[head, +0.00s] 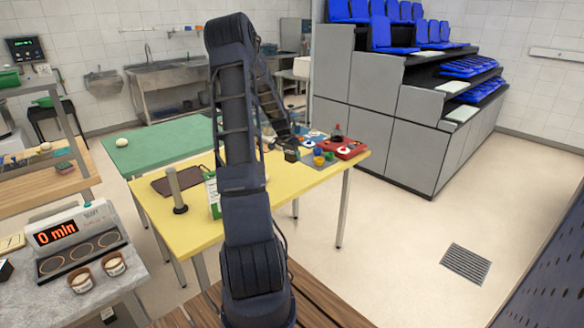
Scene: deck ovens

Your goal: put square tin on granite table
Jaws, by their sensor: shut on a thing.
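My arm rises in the middle of the head view and bends away and down over the far part of the yellow table. My gripper (288,143) is small and partly merged with the dark arm. It is shut on a small dark boxy thing, apparently the square tin (291,155), at the yellow table's far side. I cannot tell whether the tin touches the tabletop. The granite table (132,275) is the grey speckled top at the lower left, well apart from my gripper.
The granite table carries a device reading "0 min" (75,238) and two small round cups (114,264). The yellow table (205,232) holds a grey post (176,190), a dark board (180,181) and coloured items. A green table (160,150) stands behind.

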